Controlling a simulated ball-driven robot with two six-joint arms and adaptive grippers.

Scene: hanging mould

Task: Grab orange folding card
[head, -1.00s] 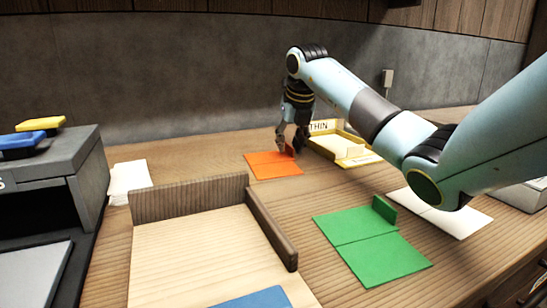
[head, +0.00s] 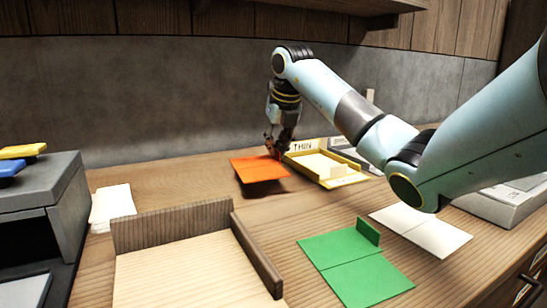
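The orange folding card (head: 258,169) is a flat orange sheet at the back middle of the counter in the head view. A dark shadow shows under its front edge, so it hangs a little above the wood. My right gripper (head: 276,150) points down at the card's back right edge, with its fingertips shut on the card there. The card's upright tab is hidden by the fingers. My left gripper is not in view.
A yellow tray (head: 351,179) marked THIN stands just right of the card. A green folded card (head: 352,262) and a white card (head: 425,232) lie to the front right. A wooden tray (head: 170,226) with raised walls fills the front left. White papers (head: 112,205) lie by a grey box (head: 62,180).

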